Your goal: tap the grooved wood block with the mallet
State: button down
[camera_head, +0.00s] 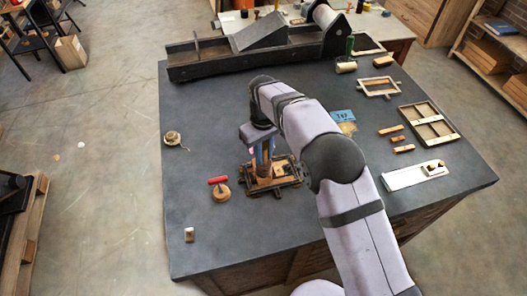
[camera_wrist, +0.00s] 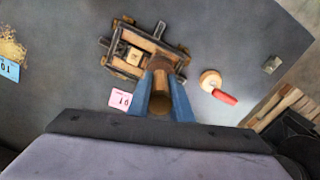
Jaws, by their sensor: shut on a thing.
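My gripper (camera_head: 263,153) has blue fingers, which also show in the wrist view (camera_wrist: 163,92). It is shut on a brown wooden cylindrical thing, which looks like the mallet (camera_wrist: 160,66). The mallet points down over the near edge of a dark metal frame (camera_wrist: 178,47) on the table. Inside this frame lies a pale wood block with a dark mark on top (camera_wrist: 135,54), apparently the grooved block. The mallet is beside that block in the wrist view. I cannot tell whether the mallet touches anything. In the head view my gripper and the mallet partly hide the frame.
A round wooden piece with a red handle (camera_head: 220,190) lies left of the frame. A pink card (camera_wrist: 121,99) lies near my gripper. A long press bed (camera_head: 245,62) spans the back. Wooden trays (camera_head: 430,125) and small wood pieces lie right. The table's left front is mostly clear.

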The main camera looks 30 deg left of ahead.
jog(key=shift+r+p, duration=1.25)
jog(key=shift+r, duration=0.25)
jog(key=shift+w+a+f, duration=0.1)
jog(key=shift+w+a, duration=0.05)
jog(key=shift+w+a+f, duration=0.2)
jog(key=shift+w+a, duration=0.45)
jog(key=shift+a, duration=0.05)
jog(key=shift+w+a+f, duration=0.15)
jog(key=shift+w+a, duration=0.5)
jog(key=shift+f+b, duration=0.3)
jog(key=shift+f, duration=0.9)
